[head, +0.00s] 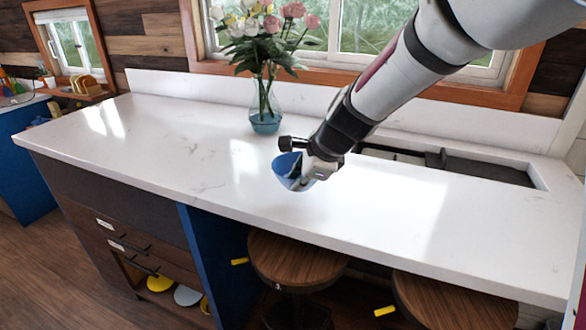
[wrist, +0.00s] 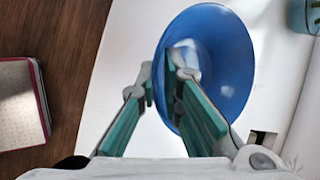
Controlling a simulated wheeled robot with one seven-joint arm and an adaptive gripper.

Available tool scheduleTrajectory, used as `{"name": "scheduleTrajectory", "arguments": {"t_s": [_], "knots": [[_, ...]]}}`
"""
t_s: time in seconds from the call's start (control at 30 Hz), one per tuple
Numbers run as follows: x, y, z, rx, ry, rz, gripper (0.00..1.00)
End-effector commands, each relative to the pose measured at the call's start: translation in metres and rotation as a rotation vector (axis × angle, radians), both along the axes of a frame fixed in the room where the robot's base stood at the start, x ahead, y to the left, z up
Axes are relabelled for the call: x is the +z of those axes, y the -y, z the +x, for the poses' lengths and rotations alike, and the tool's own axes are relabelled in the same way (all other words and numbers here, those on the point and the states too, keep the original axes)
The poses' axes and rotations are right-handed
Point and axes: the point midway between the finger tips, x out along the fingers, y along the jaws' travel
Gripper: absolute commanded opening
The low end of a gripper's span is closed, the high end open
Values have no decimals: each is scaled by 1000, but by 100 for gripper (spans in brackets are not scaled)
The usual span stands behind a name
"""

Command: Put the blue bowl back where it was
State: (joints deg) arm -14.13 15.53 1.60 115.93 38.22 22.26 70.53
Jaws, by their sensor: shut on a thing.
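The blue bowl (head: 287,174) is in my gripper (head: 312,170), over the white counter (head: 200,165) in the head view. The bowl looks tilted there, and part of it is hidden behind the gripper. I cannot tell whether it touches the counter. In the wrist view the bowl (wrist: 225,55) shows its inside. My gripper (wrist: 160,74) is shut on its left rim, with one finger inside the bowl and the other outside.
A glass vase (head: 265,118) of flowers stands on the counter behind the bowl. A dark recessed hob (head: 470,165) lies to the right. Two wooden stools (head: 297,258) (head: 450,300) stand below the front edge. Yellow and pale round items (head: 187,296) sit low at left. The left counter is clear.

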Motion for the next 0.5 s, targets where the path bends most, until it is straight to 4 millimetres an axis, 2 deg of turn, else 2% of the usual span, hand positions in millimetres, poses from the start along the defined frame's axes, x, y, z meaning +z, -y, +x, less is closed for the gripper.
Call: {"name": "scheduleTrajectory", "arguments": {"t_s": [0.1,0.2,0.5], "knots": [[-2,-10,24,0,1,0,0],[-3,-15,38,1,2,-2,0],[-8,-22,56,0,0,-1,0]]}}
